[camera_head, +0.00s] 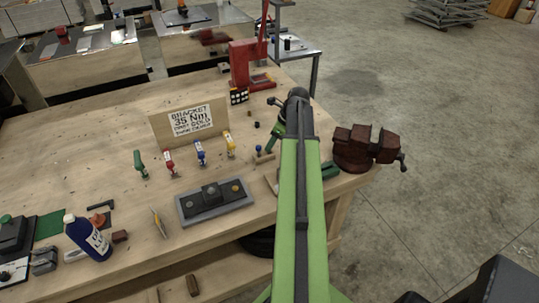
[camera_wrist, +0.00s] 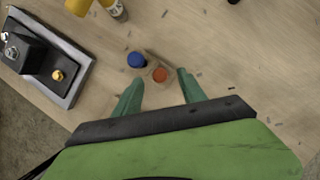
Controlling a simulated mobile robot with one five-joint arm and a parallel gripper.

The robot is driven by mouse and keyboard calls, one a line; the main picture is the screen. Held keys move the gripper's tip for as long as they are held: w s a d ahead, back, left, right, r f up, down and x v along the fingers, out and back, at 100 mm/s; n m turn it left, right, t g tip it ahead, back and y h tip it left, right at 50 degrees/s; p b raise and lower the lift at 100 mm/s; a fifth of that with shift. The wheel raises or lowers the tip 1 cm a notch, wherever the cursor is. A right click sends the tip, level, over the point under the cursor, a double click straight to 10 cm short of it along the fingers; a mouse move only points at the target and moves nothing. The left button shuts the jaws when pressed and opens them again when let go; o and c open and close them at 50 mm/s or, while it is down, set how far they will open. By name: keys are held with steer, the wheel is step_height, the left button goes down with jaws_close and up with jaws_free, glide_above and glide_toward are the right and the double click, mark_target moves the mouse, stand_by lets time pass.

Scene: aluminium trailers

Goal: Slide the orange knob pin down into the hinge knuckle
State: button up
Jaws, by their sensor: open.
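The orange knob (camera_wrist: 160,75) shows from above in the wrist view. The blue knob (camera_wrist: 137,60) is just up and left of it. A small tan block (camera_wrist: 150,68) lies around and under them; I cannot make out the hinge knuckle or how deep the orange pin sits. My gripper (camera_wrist: 160,77) is open, its two green fingers on either side of the orange knob, with gaps on both sides. In the head view the blue knob (camera_head: 259,148) shows on the bench left of my arm; the orange knob is hidden there.
A grey plate with a dark block (camera_head: 215,200) lies left of my arm; it also fills the wrist view's upper left (camera_wrist: 60,58). Several coloured clamps stand before a sign board (camera_head: 188,124). A dark red vise (camera_head: 365,147) is at the bench's right edge.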

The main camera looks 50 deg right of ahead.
steer(key=b+x, duration=0.1)
steer(key=x, duration=0.1)
steer(key=shift+f, duration=0.45)
steer(key=shift+r, duration=0.2)
jaws_close()
